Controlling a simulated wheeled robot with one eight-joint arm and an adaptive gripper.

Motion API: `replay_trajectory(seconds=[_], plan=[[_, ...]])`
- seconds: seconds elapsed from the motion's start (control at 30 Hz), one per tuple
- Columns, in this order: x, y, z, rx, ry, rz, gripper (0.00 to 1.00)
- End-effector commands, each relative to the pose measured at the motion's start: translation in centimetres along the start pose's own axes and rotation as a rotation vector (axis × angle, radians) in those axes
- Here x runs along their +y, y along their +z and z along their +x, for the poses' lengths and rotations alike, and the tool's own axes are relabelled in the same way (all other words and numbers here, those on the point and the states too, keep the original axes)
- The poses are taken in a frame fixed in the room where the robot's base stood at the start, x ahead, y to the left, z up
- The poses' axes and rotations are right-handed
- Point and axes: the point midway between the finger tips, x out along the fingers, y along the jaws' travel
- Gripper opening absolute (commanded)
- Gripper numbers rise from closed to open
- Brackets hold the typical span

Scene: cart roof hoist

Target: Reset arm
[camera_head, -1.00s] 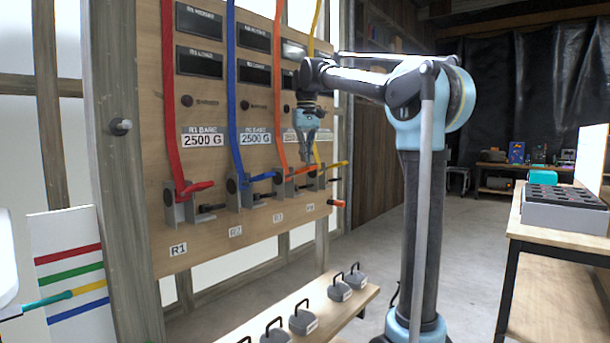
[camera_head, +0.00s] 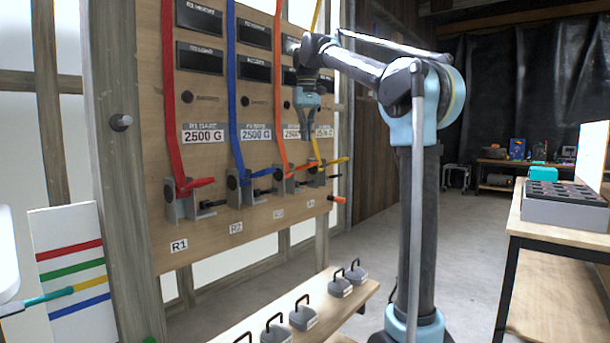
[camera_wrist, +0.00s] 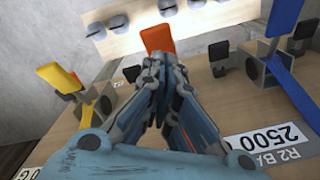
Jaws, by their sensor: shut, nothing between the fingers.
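My gripper (camera_head: 307,134) hangs pointing down in front of the right part of the wooden board (camera_head: 205,250), near the orange strap (camera_head: 279,90) and the yellow strap (camera_head: 316,150). Its fingers are closed together and hold nothing. In the wrist view my gripper (camera_wrist: 160,75) shows its fingers together, with an orange lever end (camera_wrist: 158,39) beyond the tips. A blue strap (camera_wrist: 290,90) and its bracket (camera_wrist: 262,62) lie to the right there. I cannot tell whether the fingertips touch the board.
A red strap (camera_head: 169,100) and a blue strap (camera_head: 232,100) run down the board to lever brackets. Several grey weights with handles stand on a low bench (camera_head: 370,290) below. A grey tray (camera_head: 565,208) sits on a table at right. The floor (camera_head: 465,240) between is clear.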

Motion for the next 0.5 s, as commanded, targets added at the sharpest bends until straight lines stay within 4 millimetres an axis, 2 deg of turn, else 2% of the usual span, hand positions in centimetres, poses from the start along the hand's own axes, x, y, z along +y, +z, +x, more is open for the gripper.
replay_trajectory(seconds=[0.13, 0.23, 0.5], plan=[[0.7, 0.9, 0.7, 0.005, 0.0, 0.011, 0.0], [1.7, 2.5, 2.0, 0.013, 0.0, 0.029, 0.0], [5.0, 8.8, 8.0, 0.048, 0.002, 0.092, 0.0]])
